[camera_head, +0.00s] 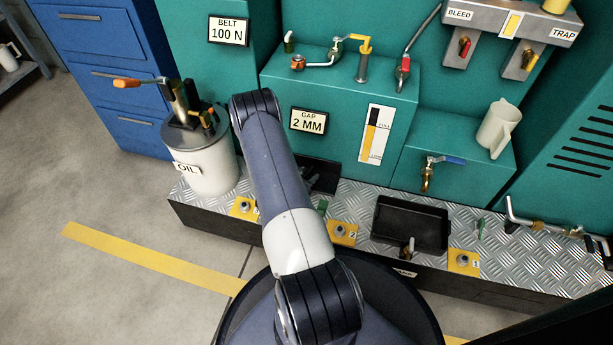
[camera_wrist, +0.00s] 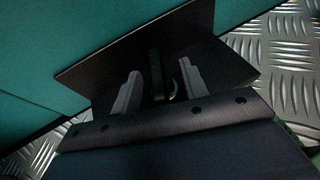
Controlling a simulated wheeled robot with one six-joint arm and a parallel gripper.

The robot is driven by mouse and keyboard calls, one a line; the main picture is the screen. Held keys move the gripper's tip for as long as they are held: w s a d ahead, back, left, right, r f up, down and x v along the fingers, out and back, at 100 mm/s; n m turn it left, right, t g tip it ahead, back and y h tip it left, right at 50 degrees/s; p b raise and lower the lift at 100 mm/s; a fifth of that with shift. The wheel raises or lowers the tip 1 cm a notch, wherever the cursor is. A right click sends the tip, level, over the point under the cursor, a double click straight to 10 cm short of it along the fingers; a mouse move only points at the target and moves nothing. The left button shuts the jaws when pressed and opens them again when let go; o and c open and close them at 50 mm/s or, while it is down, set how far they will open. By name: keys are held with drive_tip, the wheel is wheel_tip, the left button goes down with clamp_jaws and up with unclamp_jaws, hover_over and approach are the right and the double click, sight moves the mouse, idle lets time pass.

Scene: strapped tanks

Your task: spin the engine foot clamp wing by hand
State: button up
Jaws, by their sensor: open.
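My gripper (camera_wrist: 161,74) shows in the wrist view as two grey fingers standing apart. A dark upright piece (camera_wrist: 157,72), possibly the clamp wing, stands between the fingers in the picture. I cannot tell whether either finger touches it. A small pale curved edge (camera_wrist: 177,85) shows just right of it, also between the fingers. Behind them is a dark plate or recess (camera_wrist: 208,28). In the head view my arm hides the gripper and most of the dark part (camera_head: 324,176) at the foot of the green cabinet.
The treadplate ledge (camera_head: 365,215) carries a black tray (camera_head: 410,226) and yellow numbered plates (camera_head: 343,233). A white oil tank (camera_head: 209,160) stands left of my arm. A tap (camera_head: 427,178) juts out at right. The floor at left (camera_head: 110,205) is clear.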

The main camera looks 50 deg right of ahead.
drive_tip(key=c, duration=0.9)
drive_tip(key=shift+s, duration=0.1)
drive_tip(key=shift+s+d+n+t+y+b, duration=0.1)
drive_tip(key=shift+n+t+y+b, duration=0.55)
drive_tip(key=shift+n+t, duration=0.95)
drive_tip(key=shift+n+t+y+b, duration=0.45)
drive_tip(key=shift+n+t, duration=0.35)
drive_tip(key=shift+t, duration=0.1)
